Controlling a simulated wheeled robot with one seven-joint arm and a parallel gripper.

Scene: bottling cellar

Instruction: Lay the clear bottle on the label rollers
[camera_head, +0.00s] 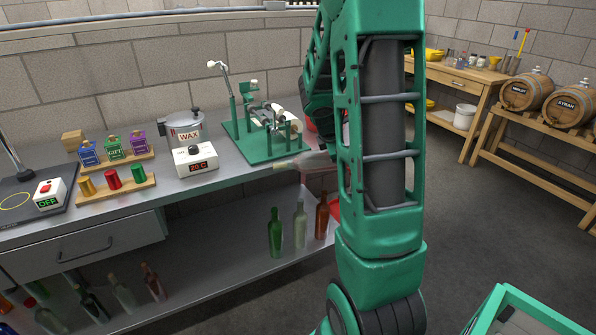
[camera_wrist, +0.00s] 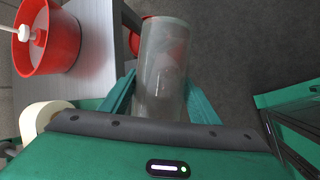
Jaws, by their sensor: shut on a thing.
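The clear bottle (camera_wrist: 162,65) is in my gripper (camera_wrist: 160,95), with a green finger on each side of it in the wrist view. In the head view the bottle (camera_head: 308,160) is tilted close to horizontal, its neck to the left, at the bench's right end. My arm hides the gripper and part of the bottle there. The bottle is in front and right of this stand, apart from the rollers.
A wax pot (camera_head: 187,130) and a temperature box (camera_head: 196,161) stand left of the labelling stand. A red bucket (camera_wrist: 62,45) is at the upper left in the wrist view, near a pale roll (camera_wrist: 42,118). Bottles stand on the lower shelf (camera_head: 235,255).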

